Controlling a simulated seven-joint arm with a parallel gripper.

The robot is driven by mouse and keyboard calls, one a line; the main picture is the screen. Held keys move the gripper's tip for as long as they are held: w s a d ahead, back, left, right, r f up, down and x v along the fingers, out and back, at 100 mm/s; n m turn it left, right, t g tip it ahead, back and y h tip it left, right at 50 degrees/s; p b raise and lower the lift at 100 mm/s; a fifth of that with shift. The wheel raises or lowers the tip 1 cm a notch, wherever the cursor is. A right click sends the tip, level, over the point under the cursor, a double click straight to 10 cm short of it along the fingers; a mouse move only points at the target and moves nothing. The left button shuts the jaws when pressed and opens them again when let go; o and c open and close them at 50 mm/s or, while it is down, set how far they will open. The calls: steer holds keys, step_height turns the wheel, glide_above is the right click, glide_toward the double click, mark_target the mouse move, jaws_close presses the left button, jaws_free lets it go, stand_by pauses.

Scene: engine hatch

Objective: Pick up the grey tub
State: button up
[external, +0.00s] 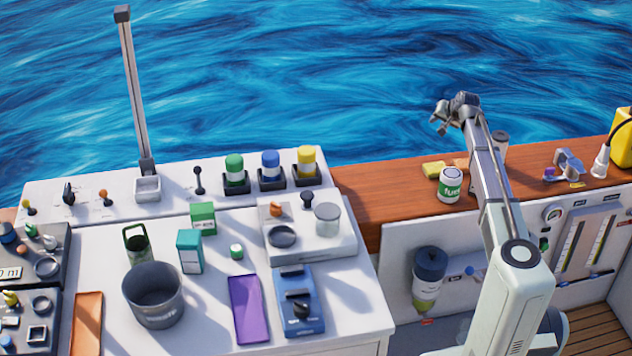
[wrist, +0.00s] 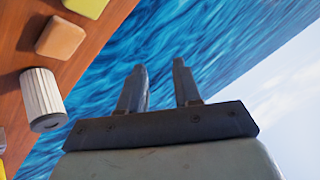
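The grey tub (external: 153,295) is a wide, round, open-topped container. It stands upright on the white worktop at the front left in the external view and looks empty, though its bottom is in shadow. My gripper (external: 440,115) is far from it, raised above the wooden ledge on the right. In the wrist view my gripper (wrist: 160,82) has its two fingers apart with nothing between them. The tub is not in the wrist view.
A tall post (external: 135,90) rises at the back. A ribbed white cylinder (wrist: 43,97) stands on the ledge.

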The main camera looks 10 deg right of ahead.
steer(key=s+a+r+y, duration=0.1)
steer(key=s+a+r, duration=0.1)
steer(key=a, duration=1.2)
steer(key=s+a+r+y, duration=0.2)
steer(key=a+r, duration=0.1)
steer(key=a, duration=1.1)
steer(key=s+a+r+g+y, duration=0.1)
steer(key=s+a, duration=0.3)
steer(key=a, duration=0.4)
steer(key=s+a+r+m, duration=0.1)
steer(key=s+a, duration=0.3)
steer(key=a, duration=0.4)
steer(key=s+a+r+g+y, duration=0.1)
steer(key=s+a, duration=0.3)
steer(key=a, duration=0.3)
steer(key=n+g+h, duration=0.5)
steer(key=g, duration=0.1)
glide_toward(183, 279)
steer(key=s+r, duration=0.2)
steer(key=shift+s+a, duration=0.15)
steer(key=shift+s, duration=0.4)
steer(key=f, duration=0.8)
steer(key=shift+a+f, duration=0.3)
steer(key=shift+a, duration=0.05)
steer(key=shift+f, duration=2.55)
